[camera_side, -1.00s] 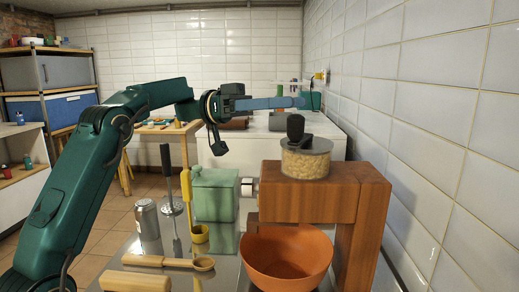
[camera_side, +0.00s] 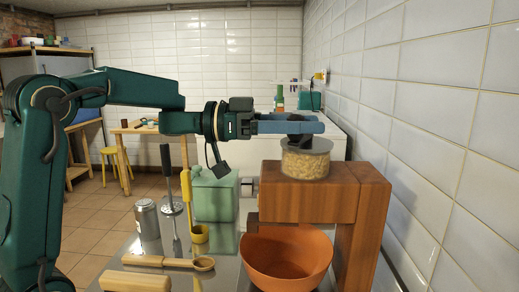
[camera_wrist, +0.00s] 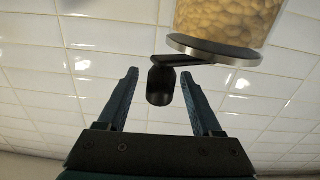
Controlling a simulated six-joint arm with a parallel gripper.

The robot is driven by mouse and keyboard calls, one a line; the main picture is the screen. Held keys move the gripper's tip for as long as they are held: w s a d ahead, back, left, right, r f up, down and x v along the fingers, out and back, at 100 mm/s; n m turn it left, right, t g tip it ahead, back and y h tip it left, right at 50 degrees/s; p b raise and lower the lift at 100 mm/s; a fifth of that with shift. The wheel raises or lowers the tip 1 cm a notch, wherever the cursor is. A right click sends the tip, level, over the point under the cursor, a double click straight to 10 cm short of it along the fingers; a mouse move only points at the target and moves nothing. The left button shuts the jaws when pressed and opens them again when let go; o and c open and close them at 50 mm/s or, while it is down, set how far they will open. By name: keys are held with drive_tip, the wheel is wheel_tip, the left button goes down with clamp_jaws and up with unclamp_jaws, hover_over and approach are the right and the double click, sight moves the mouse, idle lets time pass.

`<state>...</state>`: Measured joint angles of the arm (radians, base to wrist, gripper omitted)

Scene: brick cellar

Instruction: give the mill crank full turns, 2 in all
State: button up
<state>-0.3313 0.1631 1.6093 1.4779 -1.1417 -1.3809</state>
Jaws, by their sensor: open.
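The mill is a clear jar of pale grains or beans (camera_side: 306,162) with a grey lid, set on a wooden stand (camera_side: 325,190). Its black crank (camera_side: 299,140) lies on the lid, and the knob (camera_wrist: 160,86) shows in the wrist view between my fingers. My gripper (camera_side: 318,124) is at the height of the crank knob. In the wrist view my gripper (camera_wrist: 160,90) is open, with a finger on each side of the knob and a visible gap to both. In the side view my fingers hide the top of the knob.
An orange bowl (camera_side: 286,258) stands below the mill on the metal table. The tiled wall is at the right.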

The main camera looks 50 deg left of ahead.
drive_tip(key=shift+x, duration=1)
clamp_jaws()
drive_tip(key=shift+s+a+g, duration=0.1)
drive_tip(key=shift+g, duration=0.2)
drive_tip(key=shift+s+a+m+g+h, duration=0.25)
drive_tip(key=shift+m+g+h, duration=0.45)
drive_tip(key=shift+m+g, duration=0.35)
drive_tip(key=shift+s+a+m+g+h, duration=0.2)
drive_tip(key=shift+a+m+g+h, duration=0.15)
drive_tip(key=shift+m+g+h, duration=0.65)
drive_tip(key=shift+s+a+m+g+h, duration=0.35)
drive_tip(key=shift+m+g, duration=0.4)
drive_tip(key=shift+g, duration=0.6)
drive_tip(key=shift+m+g+h, duration=0.25)
drive_tip(key=shift+m+g, duration=0.05)
drive_tip(key=shift+g, duration=0.3)
unclamp_jaws()
drive_tip(key=shift+w, duration=0.1)
